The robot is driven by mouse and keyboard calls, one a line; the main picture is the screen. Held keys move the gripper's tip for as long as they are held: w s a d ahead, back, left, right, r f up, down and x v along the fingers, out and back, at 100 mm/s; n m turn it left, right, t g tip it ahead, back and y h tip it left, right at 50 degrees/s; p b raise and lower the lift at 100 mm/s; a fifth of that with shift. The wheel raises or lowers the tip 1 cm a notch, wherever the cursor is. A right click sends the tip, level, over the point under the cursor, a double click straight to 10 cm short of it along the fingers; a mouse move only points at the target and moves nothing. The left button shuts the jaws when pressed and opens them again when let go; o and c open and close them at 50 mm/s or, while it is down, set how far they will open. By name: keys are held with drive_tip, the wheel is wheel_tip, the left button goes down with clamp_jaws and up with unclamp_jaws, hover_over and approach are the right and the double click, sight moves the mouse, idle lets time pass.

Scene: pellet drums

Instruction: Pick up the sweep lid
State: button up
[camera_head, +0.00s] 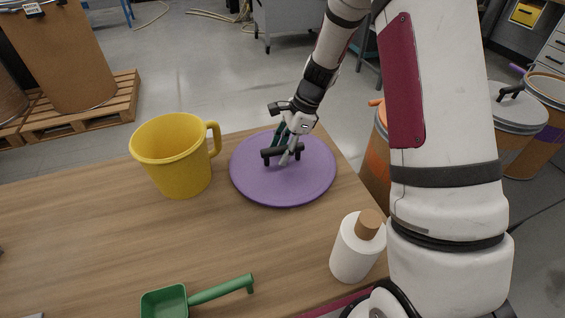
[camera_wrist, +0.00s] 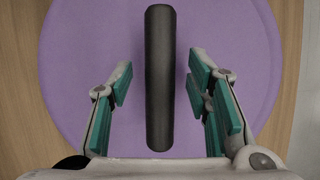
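A round purple lid (camera_head: 283,188) with a black bar handle (camera_head: 272,153) lies flat on the wooden table near its far right corner. The lid fills much of the wrist view (camera_wrist: 80,50), with the handle (camera_wrist: 160,80) upright in the middle of that picture. My gripper (camera_head: 290,155) is at the handle, pointing down. In the wrist view its teal-padded fingers (camera_wrist: 160,82) stand open on both sides of the handle, with a gap on each side. The gripper partly hides the handle in the head view.
A yellow mug (camera_head: 175,160) stands close to the left of the lid. A white bottle with a brown cap (camera_head: 352,250) stands nearer, at the right edge. A green scoop (camera_head: 180,300) lies at the front of the table (camera_head: 80,225). Drums (camera_head: 518,115) stand beyond the right edge.

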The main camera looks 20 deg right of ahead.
clamp_jaws()
